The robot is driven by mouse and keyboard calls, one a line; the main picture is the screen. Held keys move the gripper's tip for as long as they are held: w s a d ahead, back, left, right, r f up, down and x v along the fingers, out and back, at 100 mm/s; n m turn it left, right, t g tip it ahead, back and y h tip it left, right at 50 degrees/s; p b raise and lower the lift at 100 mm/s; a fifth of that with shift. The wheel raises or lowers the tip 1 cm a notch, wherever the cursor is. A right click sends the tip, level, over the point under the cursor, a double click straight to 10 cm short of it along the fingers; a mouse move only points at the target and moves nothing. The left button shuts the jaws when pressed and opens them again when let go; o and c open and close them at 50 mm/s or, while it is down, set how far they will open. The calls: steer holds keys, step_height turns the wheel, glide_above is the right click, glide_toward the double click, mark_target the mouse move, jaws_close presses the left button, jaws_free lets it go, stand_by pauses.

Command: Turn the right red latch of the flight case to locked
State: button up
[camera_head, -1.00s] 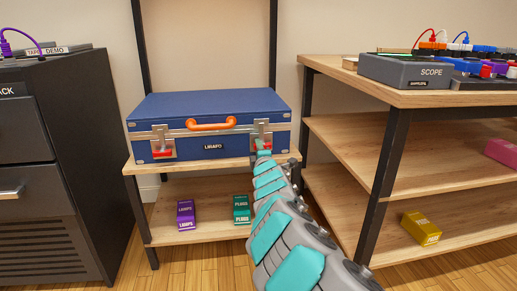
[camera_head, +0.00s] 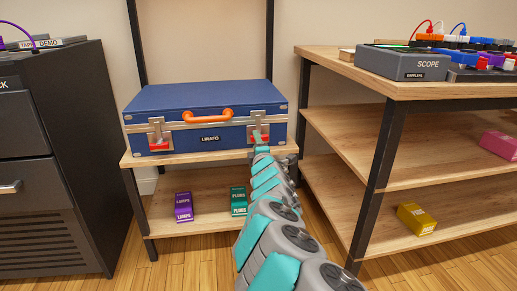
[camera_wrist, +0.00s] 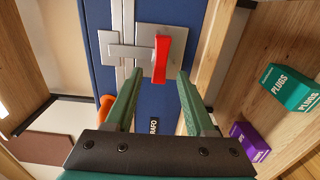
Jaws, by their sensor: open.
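The blue flight case (camera_head: 205,100) lies closed on the upper board of a small shelf, with an orange handle (camera_head: 208,116) at its front. Its right red latch (camera_wrist: 162,58) sits on a metal plate and shows clearly in the wrist view; its lever lies along the case's length. In the head view this latch (camera_head: 264,138) is partly covered by my gripper. The left red latch (camera_head: 159,146) lies flat on its plate. My gripper (camera_wrist: 158,74) is open, its green fingers pointing at the right latch from just below it in the wrist picture. I cannot tell whether they touch it.
A purple LAMPS box (camera_head: 184,207) and a green PLUGS box (camera_head: 239,201) stand on the lower board. A wooden bench (camera_head: 385,85) with several devices is on the right. A dark cabinet (camera_head: 75,150) stands on the left.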

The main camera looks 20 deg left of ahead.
steer(key=shift+p+v, duration=0.3)
steer(key=shift+v, duration=2.3)
